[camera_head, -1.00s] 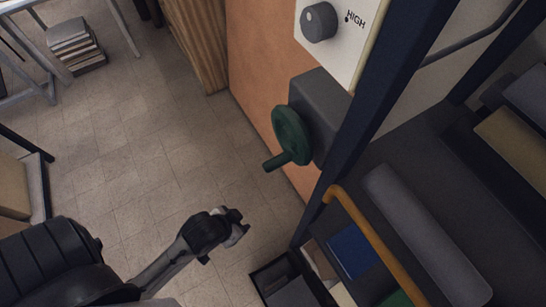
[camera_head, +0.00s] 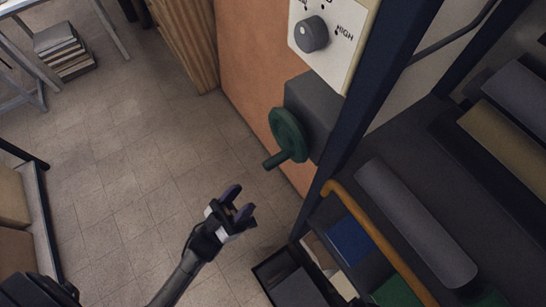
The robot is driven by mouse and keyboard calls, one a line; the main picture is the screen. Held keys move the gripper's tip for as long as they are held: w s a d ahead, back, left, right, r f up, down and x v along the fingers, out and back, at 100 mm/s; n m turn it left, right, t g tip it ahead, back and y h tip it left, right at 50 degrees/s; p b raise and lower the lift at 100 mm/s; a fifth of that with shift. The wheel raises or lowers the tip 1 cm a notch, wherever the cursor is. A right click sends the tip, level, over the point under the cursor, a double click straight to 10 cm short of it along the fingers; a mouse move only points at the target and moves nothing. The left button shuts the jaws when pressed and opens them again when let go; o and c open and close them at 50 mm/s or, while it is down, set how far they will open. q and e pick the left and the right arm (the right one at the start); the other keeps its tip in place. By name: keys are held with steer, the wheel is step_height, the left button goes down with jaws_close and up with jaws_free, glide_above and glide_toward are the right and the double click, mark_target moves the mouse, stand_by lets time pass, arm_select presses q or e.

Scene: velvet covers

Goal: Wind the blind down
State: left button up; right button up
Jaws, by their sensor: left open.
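A green hand wheel (camera_head: 288,134) with a short green handle (camera_head: 277,160) is mounted on a dark grey box (camera_head: 314,108) on the orange wall panel. My left gripper (camera_head: 238,203) is open and empty, below and to the left of the wheel, apart from the handle. Its two dark fingers point up and to the right. The blind itself cannot be made out in this view. My right gripper is not seen.
A dial (camera_head: 312,34) marked HIGH sits on a white panel above the wheel. A dark post and a cart with a yellow rail (camera_head: 375,236), holding rolls (camera_head: 415,222), stand close on the right.

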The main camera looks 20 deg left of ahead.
mark_target(273, 163)
arm_select(q)
steer(key=shift+m+h, duration=0.6)
steer(key=shift+h, duration=0.2)
steer(key=x, duration=0.4)
steer(key=p+x, duration=0.1)
steer(key=x, duration=0.3)
steer(key=s+r+x, duration=0.1)
steer(key=x, duration=0.3)
steer(key=shift+s+d+p, duration=0.1)
steer(key=shift+d+p, duration=0.05)
steer(key=shift+p, duration=0.2)
steer(key=shift+x, duration=0.85)
steer(key=shift+f, duration=0.1)
jaws_close()
